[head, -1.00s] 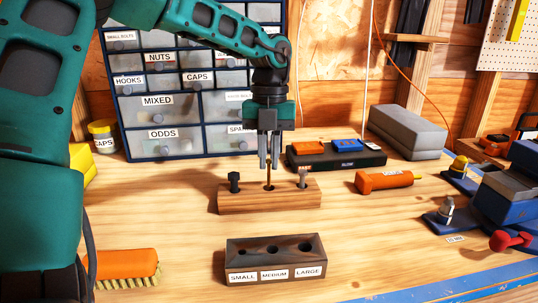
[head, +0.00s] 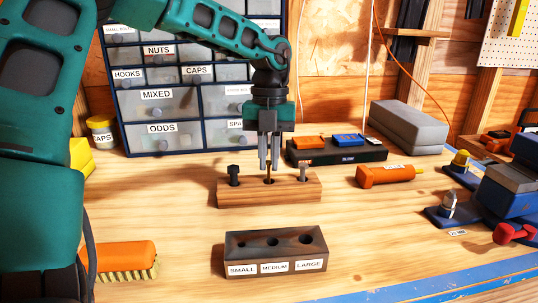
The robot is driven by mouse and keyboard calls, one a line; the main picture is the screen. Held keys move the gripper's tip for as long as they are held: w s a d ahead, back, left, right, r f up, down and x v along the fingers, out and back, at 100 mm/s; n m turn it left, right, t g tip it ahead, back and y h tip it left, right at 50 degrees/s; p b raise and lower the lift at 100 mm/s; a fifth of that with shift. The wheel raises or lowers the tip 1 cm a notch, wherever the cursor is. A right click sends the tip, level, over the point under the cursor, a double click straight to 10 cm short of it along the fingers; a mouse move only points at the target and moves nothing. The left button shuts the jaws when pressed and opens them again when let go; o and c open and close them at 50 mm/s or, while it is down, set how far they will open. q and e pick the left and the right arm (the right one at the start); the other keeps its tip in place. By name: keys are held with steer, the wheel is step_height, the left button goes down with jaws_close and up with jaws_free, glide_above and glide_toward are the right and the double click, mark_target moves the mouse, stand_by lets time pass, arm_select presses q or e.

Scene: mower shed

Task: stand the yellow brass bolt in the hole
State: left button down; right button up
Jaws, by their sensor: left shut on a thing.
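The yellow brass bolt (head: 268,172) stands upright in the middle of a wooden block (head: 290,191). My left gripper (head: 268,160) points straight down over the block and is shut on the upper part of the bolt. A black bolt (head: 233,175) stands to its left in the block and a grey bolt (head: 303,173) to its right. All three holes look empty. My right gripper is not in view.
A drawer cabinet (head: 161,108) stands behind the arm. A charger with batteries (head: 337,152), an orange tool (head: 385,175) and a blue vise (head: 510,194) are to the right. An orange brush (head: 122,258) lies front left. Bench between the two blocks is clear.

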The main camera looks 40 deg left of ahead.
arm_select(q)
steer(key=shift+f+b, duration=0.5)
steer(key=shift+f, duration=0.25)
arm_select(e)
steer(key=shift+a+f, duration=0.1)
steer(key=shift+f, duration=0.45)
arm_select(q)
steer(key=c, duration=1.1)
jaws_free()
steer(key=shift+r, duration=0.35)
step_height(320, 180, up, 12)
steer(key=w+a+p, duration=0.1)
steer(key=p, duration=0.1)
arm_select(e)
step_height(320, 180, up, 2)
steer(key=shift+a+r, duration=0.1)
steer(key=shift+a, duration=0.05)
arm_select(q)
steer(key=shift+d, duration=0.1)
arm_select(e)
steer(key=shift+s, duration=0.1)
